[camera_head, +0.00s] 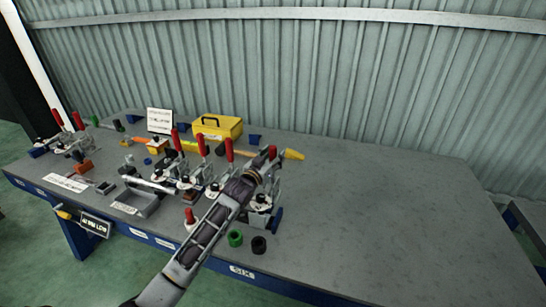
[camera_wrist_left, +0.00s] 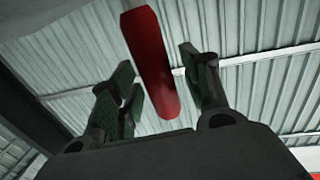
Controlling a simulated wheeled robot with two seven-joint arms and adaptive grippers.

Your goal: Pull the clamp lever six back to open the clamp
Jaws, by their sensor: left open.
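Several toggle clamps with red levers stand in a row on the grey workbench (camera_head: 370,200). A label reading SIX (camera_head: 242,271) is on the bench's front edge. The clamp at the row's right end (camera_head: 261,203) stands above that label, and my left gripper (camera_head: 268,163) partly covers it. Its red lever (camera_head: 272,152) shows only at its top, beside the gripper. In the left wrist view, a red lever handle (camera_wrist_left: 150,60) stands between the open fingers of my left gripper (camera_wrist_left: 160,78), with gaps visible on both sides. My right gripper is not in view.
A yellow toolbox (camera_head: 217,127) and a white sign (camera_head: 159,120) stand at the back. Other red levers (camera_head: 229,150) stand close to my left arm. The bench's right side is clear.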

